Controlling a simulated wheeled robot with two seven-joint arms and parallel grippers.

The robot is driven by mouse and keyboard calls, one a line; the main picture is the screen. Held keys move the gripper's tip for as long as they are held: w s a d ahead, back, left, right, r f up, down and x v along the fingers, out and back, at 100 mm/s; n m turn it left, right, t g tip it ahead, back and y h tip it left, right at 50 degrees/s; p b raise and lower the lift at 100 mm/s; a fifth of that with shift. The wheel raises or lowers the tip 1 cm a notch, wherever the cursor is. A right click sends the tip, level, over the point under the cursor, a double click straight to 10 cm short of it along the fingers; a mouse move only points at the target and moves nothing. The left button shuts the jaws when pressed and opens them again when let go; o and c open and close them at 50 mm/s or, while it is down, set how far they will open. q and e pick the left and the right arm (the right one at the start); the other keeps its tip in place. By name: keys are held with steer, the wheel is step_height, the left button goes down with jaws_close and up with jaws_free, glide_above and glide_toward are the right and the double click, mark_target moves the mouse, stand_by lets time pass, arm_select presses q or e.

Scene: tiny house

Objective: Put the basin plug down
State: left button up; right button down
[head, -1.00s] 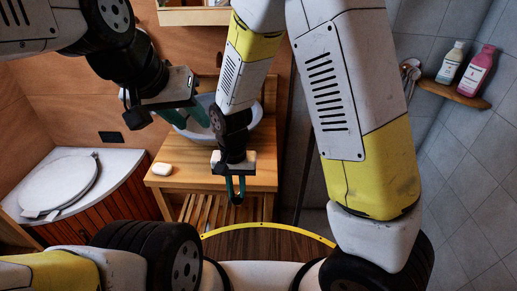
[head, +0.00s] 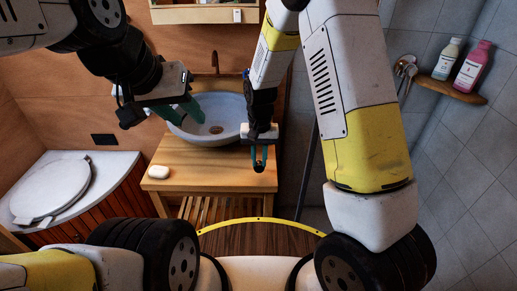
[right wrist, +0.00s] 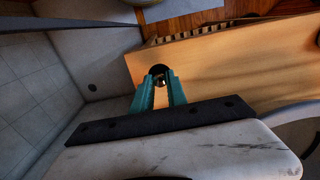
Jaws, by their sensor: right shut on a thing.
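My right gripper (head: 259,162) is shut on the basin plug, over the right front part of the wooden washstand top (head: 205,165). In the right wrist view the plug (right wrist: 158,70) is a small dark round piece with a shiny bit, between the tips of the teal fingers (right wrist: 160,82). I cannot tell whether the plug touches the wood. The pale round basin (head: 190,130) stands on the washstand, left of and behind this gripper. My left gripper (head: 163,112) is open and empty, at the basin's left side.
A white soap bar (head: 158,171) lies at the washstand's left front. A tap (head: 214,60) rises behind the basin. A white round lid (head: 52,188) is on the bench at left. Bottles (head: 470,66) stand on a corner shelf at right. Bare wood lies between soap and right gripper.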

mark_target(261, 165)
steer(key=shift+w+d, duration=0.15)
steer(key=shift+w, duration=0.15)
steer(key=shift+w+d+f, duration=0.1)
steer(key=shift+w+f, duration=0.05)
steer(key=shift+f, duration=0.75)
steer(key=shift+w+d+f, duration=0.1)
steer(key=shift+f, duration=0.8)
steer(key=shift+f, duration=0.2)
steer(key=c, duration=1.3)
jaws_free()
step_height(261, 165, up, 12)
steer(key=shift+r, duration=0.25)
